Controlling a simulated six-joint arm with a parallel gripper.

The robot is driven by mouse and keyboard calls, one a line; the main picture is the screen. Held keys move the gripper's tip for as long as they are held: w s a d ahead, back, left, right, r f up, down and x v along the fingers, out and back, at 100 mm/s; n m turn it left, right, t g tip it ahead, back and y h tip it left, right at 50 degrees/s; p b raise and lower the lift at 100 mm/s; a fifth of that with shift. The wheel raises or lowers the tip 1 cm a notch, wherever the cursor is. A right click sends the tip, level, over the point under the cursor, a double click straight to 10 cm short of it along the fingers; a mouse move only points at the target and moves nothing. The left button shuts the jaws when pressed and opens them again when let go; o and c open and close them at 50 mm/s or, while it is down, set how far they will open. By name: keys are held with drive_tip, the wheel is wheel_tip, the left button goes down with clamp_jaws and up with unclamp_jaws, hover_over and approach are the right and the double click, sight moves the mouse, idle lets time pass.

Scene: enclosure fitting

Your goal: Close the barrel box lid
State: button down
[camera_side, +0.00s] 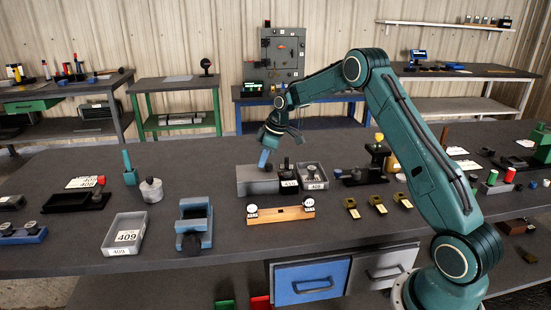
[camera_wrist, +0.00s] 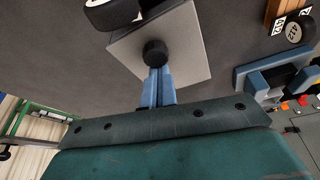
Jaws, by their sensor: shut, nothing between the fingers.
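A grey block-shaped box (camera_side: 258,183), which I take to be the barrel box, stands mid-table in the side view. In the wrist view a flat grey square plate (camera_wrist: 185,45) with a round black knob (camera_wrist: 155,53) lies below my gripper. It looks like the lid, but I cannot tell whether it is fully seated. My gripper (camera_side: 264,160) points down at the box's top with its blue fingers together and empty. In the wrist view the fingers (camera_wrist: 158,78) end beside the knob; contact is unclear.
A wooden strip (camera_side: 281,215) with two white dials lies in front. Bare table lies left of the box.

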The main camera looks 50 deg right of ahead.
sight(247, 169)
drive_tip(key=shift+s+d+f, duration=0.2)
drive_tip(key=shift+d, duration=0.05)
drive_tip(key=shift+w+a, duration=0.25)
drive_tip(key=shift+w, duration=0.15)
drive_tip(key=w+a, duration=0.2)
drive_tip(key=w, duration=0.1)
drive_tip(key=shift+r, duration=0.15)
drive_tip(key=v, duration=1)
drive_tip(key=shift+a+r, duration=0.1)
drive_tip(key=shift+r, duration=0.05)
